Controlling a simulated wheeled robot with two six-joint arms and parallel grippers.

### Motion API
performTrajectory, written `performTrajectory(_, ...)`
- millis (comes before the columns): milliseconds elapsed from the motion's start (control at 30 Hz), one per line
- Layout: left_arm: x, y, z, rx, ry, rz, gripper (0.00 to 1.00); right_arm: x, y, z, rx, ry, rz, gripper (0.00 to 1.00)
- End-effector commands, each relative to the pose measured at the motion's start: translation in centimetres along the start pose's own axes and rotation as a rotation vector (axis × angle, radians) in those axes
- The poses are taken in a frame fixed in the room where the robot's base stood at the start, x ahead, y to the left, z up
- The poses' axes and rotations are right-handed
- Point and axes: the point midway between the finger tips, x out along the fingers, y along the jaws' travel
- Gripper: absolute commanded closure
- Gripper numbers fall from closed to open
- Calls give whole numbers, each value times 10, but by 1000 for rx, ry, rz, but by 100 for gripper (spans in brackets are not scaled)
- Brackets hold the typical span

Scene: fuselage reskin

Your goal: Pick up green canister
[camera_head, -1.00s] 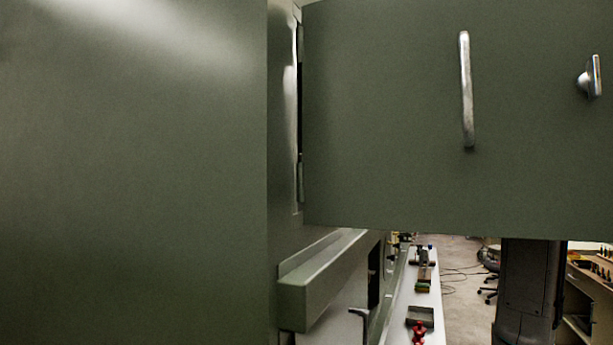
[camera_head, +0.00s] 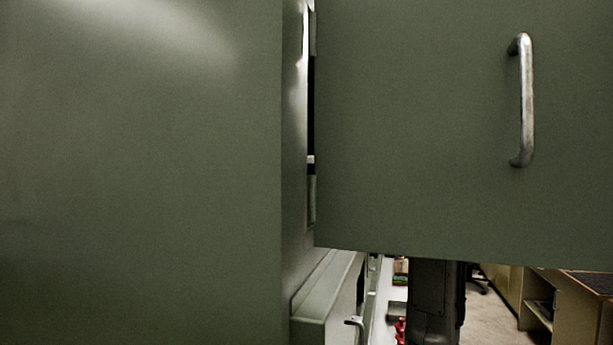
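No green canister can be made out in the head view. A green cabinet (camera_head: 140,190) fills the left side, and its green door (camera_head: 420,130) stands open across the upper right. The door carries a silver bar handle (camera_head: 526,100). A narrow gap shows between cabinet and door, with dark and pale parts inside that I cannot identify. The door and cabinet side hide most of the interior. Neither of my grippers is in view.
Below the door, a green ledge (camera_head: 325,290) and a metal lever handle (camera_head: 355,322) show at the lower middle. A white bench (camera_head: 384,285) with red items (camera_head: 400,330) lies beyond. A wooden desk (camera_head: 575,305) stands at lower right, with bare floor beside it.

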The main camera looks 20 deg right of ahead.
Motion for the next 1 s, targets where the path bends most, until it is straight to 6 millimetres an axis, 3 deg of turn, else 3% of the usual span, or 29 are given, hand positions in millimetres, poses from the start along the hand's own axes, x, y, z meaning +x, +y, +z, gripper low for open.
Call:
performTrajectory(33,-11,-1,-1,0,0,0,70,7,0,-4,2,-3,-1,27)
performTrajectory(200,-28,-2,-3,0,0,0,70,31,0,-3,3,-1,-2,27)
performTrajectory(500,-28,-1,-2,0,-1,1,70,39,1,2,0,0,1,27)
performTrajectory(767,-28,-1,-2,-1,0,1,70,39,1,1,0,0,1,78)
performTrajectory(1000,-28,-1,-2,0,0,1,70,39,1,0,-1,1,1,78)
